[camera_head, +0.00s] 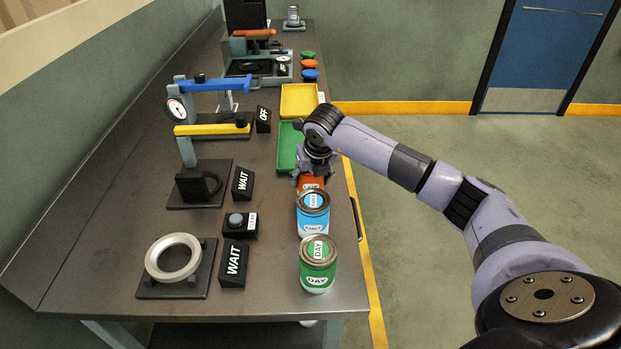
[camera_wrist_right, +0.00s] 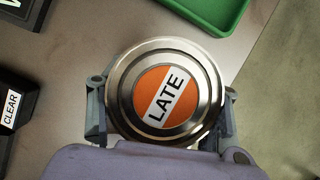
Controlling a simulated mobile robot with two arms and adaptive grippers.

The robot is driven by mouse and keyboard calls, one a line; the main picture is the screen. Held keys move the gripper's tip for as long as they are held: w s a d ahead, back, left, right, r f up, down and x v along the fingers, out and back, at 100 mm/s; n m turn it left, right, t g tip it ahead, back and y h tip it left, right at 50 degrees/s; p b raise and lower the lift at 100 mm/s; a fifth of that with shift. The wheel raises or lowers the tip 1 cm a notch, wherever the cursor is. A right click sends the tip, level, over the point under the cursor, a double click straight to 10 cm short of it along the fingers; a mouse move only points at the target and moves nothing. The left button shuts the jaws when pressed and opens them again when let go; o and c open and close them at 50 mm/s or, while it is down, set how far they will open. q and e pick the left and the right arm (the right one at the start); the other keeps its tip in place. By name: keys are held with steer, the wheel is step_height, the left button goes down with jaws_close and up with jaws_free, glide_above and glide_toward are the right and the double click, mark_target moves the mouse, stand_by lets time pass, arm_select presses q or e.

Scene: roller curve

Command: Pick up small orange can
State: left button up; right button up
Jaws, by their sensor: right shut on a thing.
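The small orange can (camera_head: 311,181) stands on the bench behind the blue can, partly hidden by my right gripper and the blue can. In the right wrist view its metal lid (camera_wrist_right: 166,92) has an orange centre and a white "LATE" label. My right gripper (camera_head: 308,176) is over the can from above, with a finger on each side of it, shut on it. I cannot tell whether the can touches the bench. My left gripper is not in view.
A blue can (camera_head: 313,215) and a green can (camera_head: 317,262) stand in front, close to the bench's right edge. A green tray (camera_head: 288,148) and a yellow tray (camera_head: 299,100) lie behind. Black "WAIT" signs (camera_head: 234,262) and fixtures, including a metal ring (camera_head: 173,257), stand left.

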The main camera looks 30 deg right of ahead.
steer(key=shift+c, duration=1.2)
